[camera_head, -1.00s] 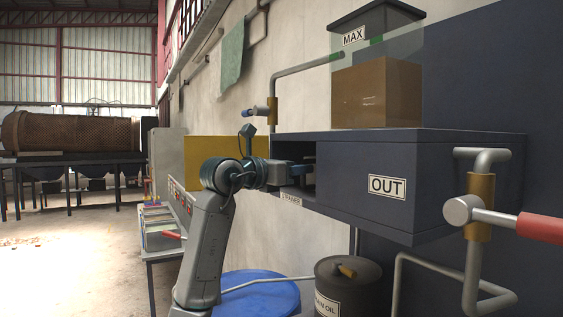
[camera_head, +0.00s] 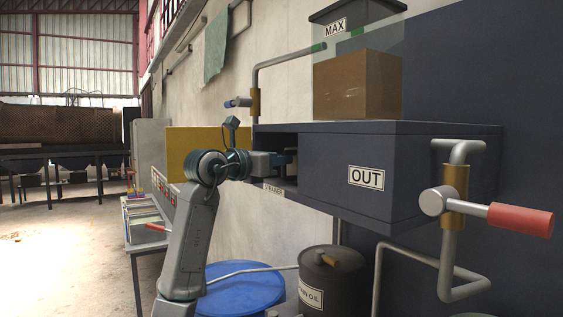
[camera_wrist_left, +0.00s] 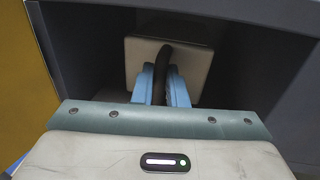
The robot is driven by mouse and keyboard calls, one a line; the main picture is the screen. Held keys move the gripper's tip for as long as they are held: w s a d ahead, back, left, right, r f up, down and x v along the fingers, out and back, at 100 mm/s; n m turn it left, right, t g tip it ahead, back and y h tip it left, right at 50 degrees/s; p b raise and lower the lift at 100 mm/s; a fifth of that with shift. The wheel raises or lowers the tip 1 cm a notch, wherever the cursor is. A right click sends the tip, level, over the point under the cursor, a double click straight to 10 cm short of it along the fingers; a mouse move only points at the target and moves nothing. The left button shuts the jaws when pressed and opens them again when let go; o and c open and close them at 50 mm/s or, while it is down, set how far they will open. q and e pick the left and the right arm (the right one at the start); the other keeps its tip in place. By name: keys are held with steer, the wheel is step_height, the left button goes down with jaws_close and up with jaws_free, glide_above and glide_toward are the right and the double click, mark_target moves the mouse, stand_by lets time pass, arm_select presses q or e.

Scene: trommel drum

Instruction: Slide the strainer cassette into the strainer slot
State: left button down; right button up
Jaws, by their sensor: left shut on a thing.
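My left gripper (camera_head: 287,160) reaches in from the left into the dark strainer slot (camera_head: 275,141) in the side of the dark blue cabinet. In the left wrist view my left gripper (camera_wrist_left: 160,88) has its blue fingers shut on the black handle of the strainer cassette (camera_wrist_left: 188,62), a beige block. The cassette sits within the slot opening (camera_wrist_left: 240,60), with dark space around it. How deep it sits, and whether it touches the walls, I cannot tell. In the head view the arm and slot edge hide the cassette. My right gripper is not in view.
A yellow panel (camera_head: 195,150) stands just left of the slot. The cabinet (camera_head: 330,170) carries a brown tank (camera_head: 355,85). A red-handled valve (camera_head: 520,220) juts out at the right. A blue drum (camera_head: 238,290) and an oil drum (camera_head: 330,285) stand below.

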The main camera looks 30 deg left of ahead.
arm_select(q)
steer(key=shift+s+a+f, duration=0.1)
steer(key=shift+s+a, duration=0.05)
steer(key=shift+s, duration=0.05)
steer(key=shift+s+d+r, duration=0.2)
steer(key=shift+s+d, duration=0.05)
steer(key=shift+s, duration=0.1)
steer(key=c, duration=1.4)
jaws_free()
steer(key=shift+w+a+f, duration=0.15)
steer(key=shift+w+a, duration=0.05)
steer(key=shift+a, duration=0.05)
steer(key=shift+o, duration=0.2)
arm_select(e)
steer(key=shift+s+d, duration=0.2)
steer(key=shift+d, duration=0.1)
arm_select(q)
steer(key=shift+s, duration=0.1)
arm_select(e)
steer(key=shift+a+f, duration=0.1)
